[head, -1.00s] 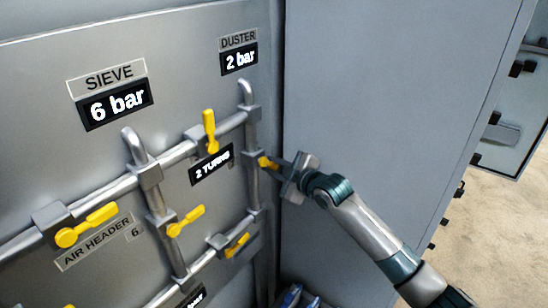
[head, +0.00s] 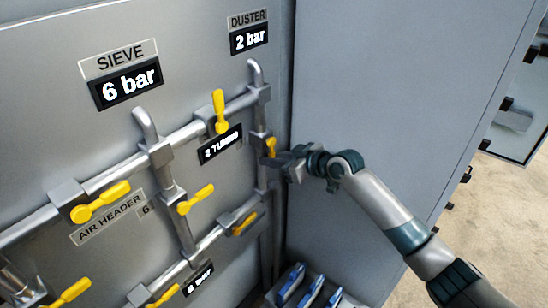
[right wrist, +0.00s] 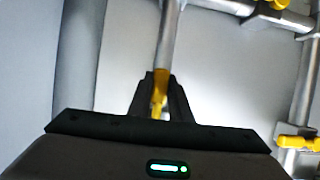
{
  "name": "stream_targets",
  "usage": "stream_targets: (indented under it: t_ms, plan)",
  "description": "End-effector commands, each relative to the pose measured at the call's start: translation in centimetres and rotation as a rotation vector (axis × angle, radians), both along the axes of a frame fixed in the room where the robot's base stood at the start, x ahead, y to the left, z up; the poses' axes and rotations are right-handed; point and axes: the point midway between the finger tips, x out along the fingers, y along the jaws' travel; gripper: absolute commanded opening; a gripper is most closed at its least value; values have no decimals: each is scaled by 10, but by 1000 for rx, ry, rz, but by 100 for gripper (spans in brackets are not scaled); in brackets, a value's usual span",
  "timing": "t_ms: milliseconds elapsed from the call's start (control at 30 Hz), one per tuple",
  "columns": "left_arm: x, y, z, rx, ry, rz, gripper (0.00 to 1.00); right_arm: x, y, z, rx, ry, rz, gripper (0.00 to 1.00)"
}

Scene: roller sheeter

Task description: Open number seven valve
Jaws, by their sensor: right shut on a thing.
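A small yellow valve handle (head: 271,146) sits on the vertical pipe below the DUSTER 2 bar sign (head: 249,31). My right gripper (head: 278,160) is shut on this handle, with its arm coming in from the right. In the right wrist view the yellow handle (right wrist: 159,92) lies between the two dark fingers in front of the pipe. I cannot read a number seven on any valve. My left gripper is in neither current view.
Other yellow handles sit nearby: one upright (head: 220,111), one slanted (head: 196,199) and one lower (head: 245,223). A grey cabinet side (head: 390,80) stands close behind my right arm. Blue-handled items (head: 291,283) lie in a bin below. Open floor (head: 480,210) shows at right.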

Motion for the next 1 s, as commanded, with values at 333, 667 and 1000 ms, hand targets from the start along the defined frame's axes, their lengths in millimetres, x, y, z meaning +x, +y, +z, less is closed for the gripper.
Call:
stream_targets:
  t_ms: [333, 667, 1000]
  plan:
    - [1, 0, -1, 0, -1, 0, 31, -2, 2, -1, 22, 33, 1, 0]
    - [1, 0, -1, 1, -1, 0, 31, -2, 2, -1, 21, 32, 1, 37]
    - [2, 1, -1, 1, -2, 0, 31, -2, 0, 0, 21, 28, 1, 37]
